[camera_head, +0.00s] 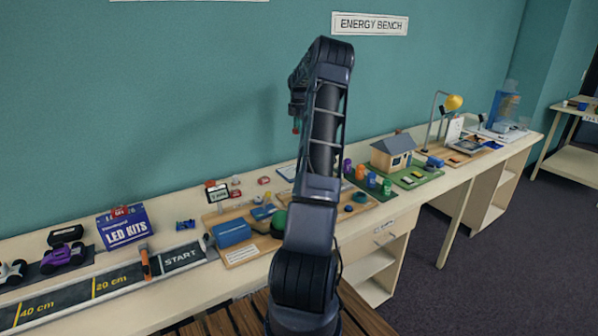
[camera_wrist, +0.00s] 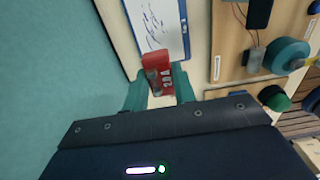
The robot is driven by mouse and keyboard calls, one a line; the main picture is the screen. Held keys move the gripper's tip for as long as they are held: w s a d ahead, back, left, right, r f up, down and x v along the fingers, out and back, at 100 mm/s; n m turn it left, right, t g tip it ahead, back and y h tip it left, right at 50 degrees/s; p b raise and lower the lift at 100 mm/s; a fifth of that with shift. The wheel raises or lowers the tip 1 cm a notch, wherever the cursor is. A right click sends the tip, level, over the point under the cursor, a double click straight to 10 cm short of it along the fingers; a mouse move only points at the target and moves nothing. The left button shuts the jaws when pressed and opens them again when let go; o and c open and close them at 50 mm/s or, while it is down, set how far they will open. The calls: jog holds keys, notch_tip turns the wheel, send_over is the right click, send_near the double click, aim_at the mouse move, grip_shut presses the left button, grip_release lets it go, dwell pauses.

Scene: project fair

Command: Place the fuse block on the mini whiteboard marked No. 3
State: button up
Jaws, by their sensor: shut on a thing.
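A red fuse block (camera_wrist: 155,62) with "20A" lettering is held between the teal fingers of my gripper (camera_wrist: 158,84) in the wrist view. A mini whiteboard (camera_wrist: 160,12) with blue edging and dark handwriting lies past the block. The block overlaps its near edge in the picture; I cannot tell the height between them. No number is readable on the board. In the head view my gripper (camera_head: 296,124) is small, raised above the bench. A white, blue-edged board (camera_head: 286,171) lies at the back of the bench, partly hidden by my arm.
A wooden project board (camera_wrist: 231,50) with wired parts lies right of the whiteboard. Several small red items (camera_head: 264,180) lie on the bench left of my arm. The teal wall is close behind.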

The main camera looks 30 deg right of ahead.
notch_tip(320, 180, down, 20)
jog(key=shift+d+r, duration=0.1)
jog(key=shift+d, duration=0.05)
dwell(0.5)
jog(key=shift+f, duration=0.25)
jog(key=o, duration=1)
jog(key=shift+r, duration=0.1)
